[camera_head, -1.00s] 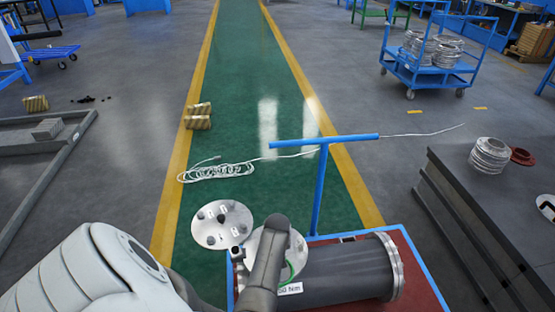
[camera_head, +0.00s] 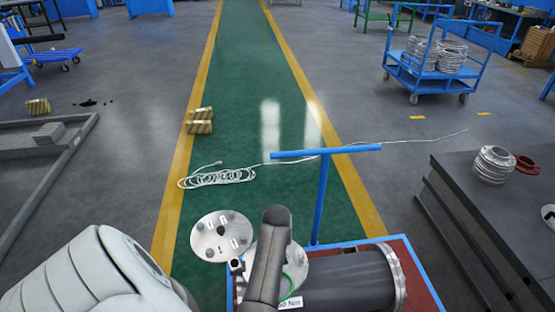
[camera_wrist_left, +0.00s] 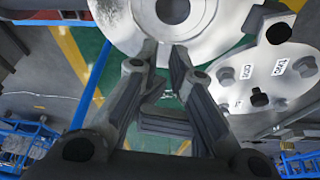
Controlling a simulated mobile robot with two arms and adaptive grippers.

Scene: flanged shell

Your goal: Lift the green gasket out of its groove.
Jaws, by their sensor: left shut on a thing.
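The green gasket (camera_head: 289,289) shows in the head view as a thin arc at the left end of the dark shell (camera_head: 345,277), just right of my left gripper. Most of it is hidden by my arm, and I cannot tell whether it is still seated in its groove. In the left wrist view my left gripper (camera_wrist_left: 165,54) has its fingertips close together against the round metal flange (camera_wrist_left: 190,25). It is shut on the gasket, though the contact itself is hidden. My right gripper is not in view.
A grey round cover plate (camera_head: 221,236) with dark knobs lies left of the shell. A blue T-shaped handle (camera_head: 322,190) stands behind the red-topped cart (camera_head: 415,262). Dark stacked slabs (camera_head: 480,215) stand at right. A white cable (camera_head: 215,178) lies coiled on the green floor.

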